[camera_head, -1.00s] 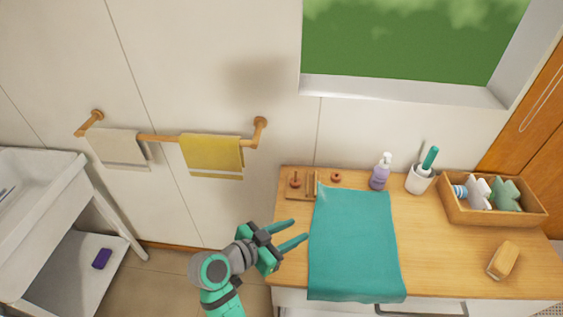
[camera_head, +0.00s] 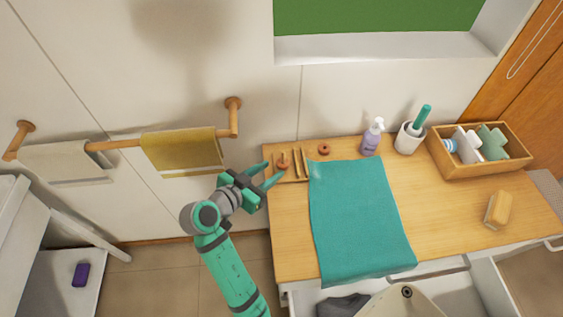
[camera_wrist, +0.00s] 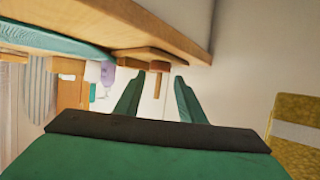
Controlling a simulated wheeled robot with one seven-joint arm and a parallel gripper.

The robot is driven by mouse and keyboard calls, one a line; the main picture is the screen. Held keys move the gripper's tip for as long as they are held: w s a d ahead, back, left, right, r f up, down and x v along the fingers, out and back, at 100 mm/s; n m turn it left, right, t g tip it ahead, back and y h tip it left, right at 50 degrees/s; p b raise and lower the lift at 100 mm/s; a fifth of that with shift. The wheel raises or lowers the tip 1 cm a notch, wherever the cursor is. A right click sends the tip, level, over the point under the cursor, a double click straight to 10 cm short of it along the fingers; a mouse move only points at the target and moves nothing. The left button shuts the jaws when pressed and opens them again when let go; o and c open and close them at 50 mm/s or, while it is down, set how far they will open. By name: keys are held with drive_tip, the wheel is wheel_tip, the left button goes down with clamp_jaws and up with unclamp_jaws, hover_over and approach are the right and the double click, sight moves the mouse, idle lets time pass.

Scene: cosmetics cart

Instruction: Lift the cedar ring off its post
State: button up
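A reddish-brown wooden ring (camera_head: 283,164) sits around a short post on a small wooden stand (camera_head: 297,177) at the counter's back left corner. I take it for the cedar ring. My gripper (camera_head: 272,172) is open and empty, its fingers pointing at the ring from the left, just off the counter's edge. In the wrist view, my gripper (camera_wrist: 157,82) shows spread green fingers. A wooden peg-like piece (camera_wrist: 157,68) shows just beyond and between the tips. The ring is not clear in that view.
A second brown ring (camera_head: 324,148) lies right of the stand. A teal cloth (camera_head: 360,215) covers the counter's middle. A pump bottle (camera_head: 372,137), a white cup (camera_head: 409,138) and a wooden box (camera_head: 520,158) stand behind. A towel rail (camera_head: 105,145) is left.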

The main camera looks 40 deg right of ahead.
sight(279, 165)
drive_tip(key=shift+x, duration=2.75)
drive_tip(key=shift+r, duration=0.1)
drive_tip(key=c, duration=0.6)
